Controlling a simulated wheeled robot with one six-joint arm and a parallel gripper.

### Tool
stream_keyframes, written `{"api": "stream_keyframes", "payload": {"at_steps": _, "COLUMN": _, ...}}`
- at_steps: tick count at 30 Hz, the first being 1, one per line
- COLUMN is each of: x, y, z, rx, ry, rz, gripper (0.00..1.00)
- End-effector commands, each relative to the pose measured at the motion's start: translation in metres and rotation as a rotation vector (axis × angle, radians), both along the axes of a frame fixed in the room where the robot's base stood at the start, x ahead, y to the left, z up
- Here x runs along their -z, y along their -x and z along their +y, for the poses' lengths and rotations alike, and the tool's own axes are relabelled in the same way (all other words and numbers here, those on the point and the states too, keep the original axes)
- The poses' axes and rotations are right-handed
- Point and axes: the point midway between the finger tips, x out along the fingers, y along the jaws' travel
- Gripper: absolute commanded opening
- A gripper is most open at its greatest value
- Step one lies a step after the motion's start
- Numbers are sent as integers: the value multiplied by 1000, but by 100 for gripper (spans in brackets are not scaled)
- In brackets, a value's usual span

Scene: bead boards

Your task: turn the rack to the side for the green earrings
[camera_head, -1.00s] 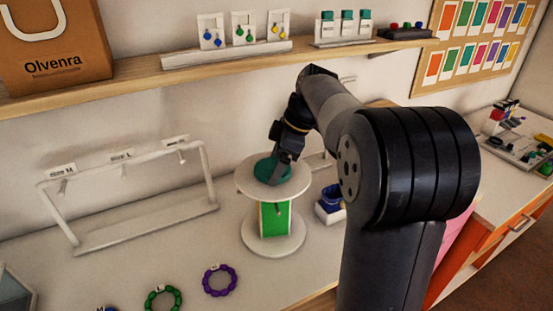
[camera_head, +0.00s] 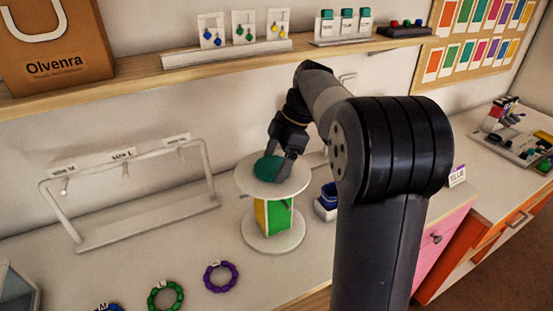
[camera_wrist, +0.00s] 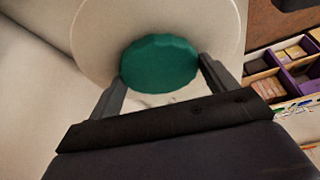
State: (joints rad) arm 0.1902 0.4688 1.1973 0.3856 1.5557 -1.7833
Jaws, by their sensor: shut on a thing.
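The rack (camera_head: 301,181) is a white round stand with a top disc, a base disc (camera_head: 273,246) and coloured side panels between them. A yellow panel (camera_head: 261,213) shows on the left and a green panel (camera_head: 280,216) on the right, with an edge between them facing the camera. A teal knob (camera_head: 268,167) sits on the top disc. My gripper (camera_wrist: 161,70) is shut on the knob (camera_wrist: 158,63), one finger on each side. A card with green earrings (camera_head: 244,31) stands on the shelf, between blue and yellow pairs. The rack's far sides are hidden.
The wall shelf (camera_head: 130,82) runs above and behind, with a paper bag (camera_head: 60,60) at left. A white hanging frame (camera_head: 130,235) stands left of the rack. Bead bracelets (camera_head: 221,278) lie in front. A blue item (camera_head: 328,196) sits close right.

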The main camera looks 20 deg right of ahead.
Motion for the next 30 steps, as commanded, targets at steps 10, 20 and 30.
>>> {"api": "stream_keyframes", "payload": {"at_steps": 10, "x": -1, "y": 0, "z": 0, "rx": 1, "ry": 0, "rz": -2, "gripper": 100}}
{"api": "stream_keyframes", "payload": {"at_steps": 20, "x": -5, "y": -1, "z": -2, "rx": 2, "ry": 1, "rz": -2, "gripper": 100}}
{"api": "stream_keyframes", "payload": {"at_steps": 30, "x": -62, "y": -1, "z": -26, "rx": 2, "ry": 1, "rz": -5, "gripper": 100}}
